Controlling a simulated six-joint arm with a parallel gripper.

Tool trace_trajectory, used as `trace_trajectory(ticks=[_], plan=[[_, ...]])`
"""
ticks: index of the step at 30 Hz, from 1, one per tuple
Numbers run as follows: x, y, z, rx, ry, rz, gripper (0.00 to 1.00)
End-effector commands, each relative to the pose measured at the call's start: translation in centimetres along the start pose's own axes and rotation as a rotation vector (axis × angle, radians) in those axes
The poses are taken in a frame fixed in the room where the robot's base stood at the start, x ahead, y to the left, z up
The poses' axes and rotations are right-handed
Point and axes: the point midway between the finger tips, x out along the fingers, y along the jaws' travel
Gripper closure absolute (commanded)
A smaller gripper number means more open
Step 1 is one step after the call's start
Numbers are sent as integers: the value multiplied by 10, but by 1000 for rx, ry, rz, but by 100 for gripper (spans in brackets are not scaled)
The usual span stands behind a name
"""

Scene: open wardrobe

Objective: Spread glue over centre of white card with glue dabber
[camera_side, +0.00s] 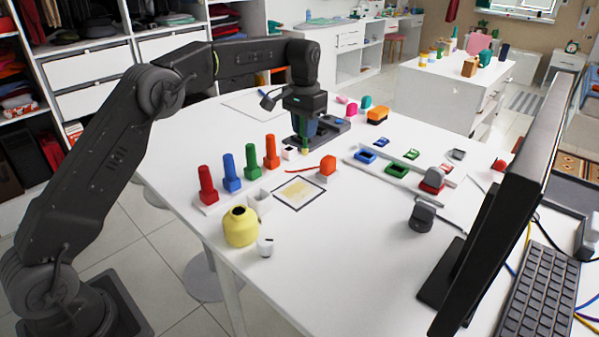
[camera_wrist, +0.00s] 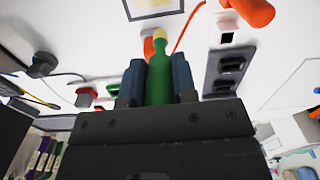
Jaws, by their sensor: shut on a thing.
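My gripper (camera_side: 305,130) is shut on the glue dabber, a green stick with a yellow tip, which fills the space between the dark blue fingers in the wrist view. The dabber's yellow tip (camera_side: 304,151) points down in the side view; its green body (camera_wrist: 160,78) shows in the wrist view. The white card (camera_side: 299,193) with a dark border lies flat on the table, nearer the camera than my gripper. A pale yellow patch covers its middle. The card is cut off at the top of the wrist view (camera_wrist: 150,12). The dabber is apart from the card, behind it.
A small white block with a dark hole (camera_side: 289,153) stands close to my gripper. Red, blue, green and orange upright pieces (camera_side: 231,173) stand left of the card. A yellow jar (camera_side: 240,227) is in front.

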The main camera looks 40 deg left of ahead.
Motion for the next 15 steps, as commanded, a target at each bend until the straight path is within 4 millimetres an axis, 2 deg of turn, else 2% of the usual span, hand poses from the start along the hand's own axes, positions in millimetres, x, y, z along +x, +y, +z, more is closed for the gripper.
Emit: trace_trajectory(ticks=[1, 4, 15], plan=[[0, 0, 0, 0, 0, 0, 90], [0, 0, 0, 0, 0, 0, 99], [0, 0, 0, 0, 0, 0, 100]])
